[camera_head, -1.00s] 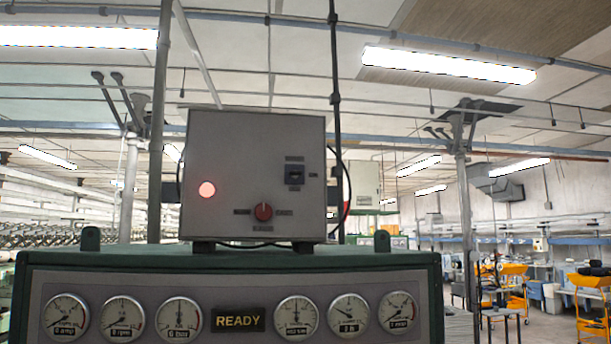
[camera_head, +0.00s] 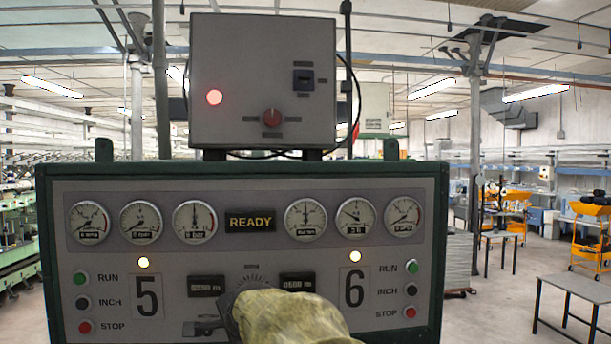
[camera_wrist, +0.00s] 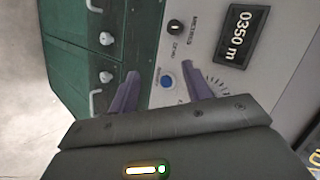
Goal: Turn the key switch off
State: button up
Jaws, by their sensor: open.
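I cannot pick out a key switch with certainty. In the wrist view my gripper (camera_wrist: 160,76) is open, with two purple-grey fingers apart and nothing held.
The green-framed panel (camera_head: 250,172) has several gauges, a READY sign (camera_head: 250,221) and RUN, INCH and STOP buttons at both sides. Green cabinets with white handles (camera_wrist: 97,103) show in the wrist view. A table (camera_head: 590,290) and orange trolleys stand at right.

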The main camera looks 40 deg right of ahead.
jog(key=s+d+r+m+t+h+b, duration=0.15)
jog(key=d+r+m, duration=0.3)
jog(key=r, duration=0.45)
jog(key=d+r+m+t+h, duration=0.25)
jog(key=r+m, duration=0.25)
jog(key=r, duration=0.3)
jog(key=s+d+r+m+t+h, duration=0.1)
jog(key=d+r+m, duration=0.35)
jog(key=r, duration=0.45)
jog(key=s+r+m+t+h, duration=0.1)
jog(key=s+r+m, duration=0.2)
jog(key=r, duration=0.3)
jog(key=s+r+m+t+h+b, duration=0.1)
jog(key=s+r+m+h, duration=0.1)
jog(key=r, duration=0.5)
jog(key=s+r+m+t+h, duration=0.1)
jog(key=s+r+m+t, duration=0.1)
jog(key=s+r+m, duration=0.2)
notch_tip(320, 180, up, 2)
jog(key=shift+s+r+m+h+b, duration=0.25)
jog(key=shift+s+m+h+b, duration=0.15)
jog(key=shift+m, duration=0.3)
jog(key=shift+w, duration=0.1)
